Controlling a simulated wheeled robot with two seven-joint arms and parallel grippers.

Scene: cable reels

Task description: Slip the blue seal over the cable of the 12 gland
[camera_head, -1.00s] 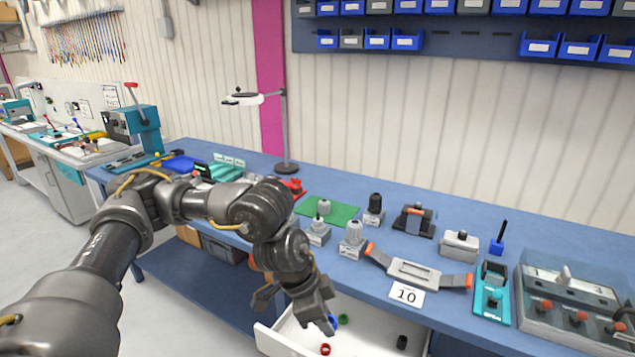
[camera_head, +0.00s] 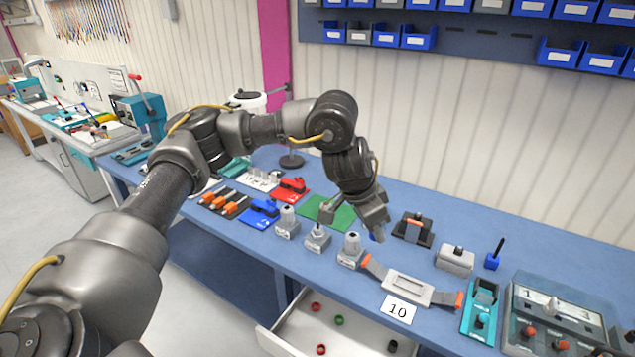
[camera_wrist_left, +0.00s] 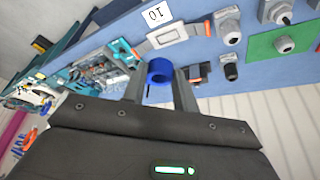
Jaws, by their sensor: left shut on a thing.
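The blue seal (camera_wrist_left: 160,69) is a ring, held between the fingertips of my left gripper (camera_wrist_left: 158,84) in the left wrist view. Grey glands stand at the front of the bench: a left one (camera_head: 287,223), a middle one (camera_head: 317,239) with a short dark stub on top, and a right one (camera_head: 351,250). The seal is apart from them. I cannot read which gland is 12. My right gripper is not in view.
An open white drawer (camera_head: 276,340) below holds red rings (camera_head: 315,307), a green ring (camera_head: 339,320) and a black piece (camera_head: 392,346). A grey clamp plate (camera_head: 408,288) and the card 10 (camera_head: 398,311) lie right of the glands. A green mat (camera_head: 313,206) lies behind them.

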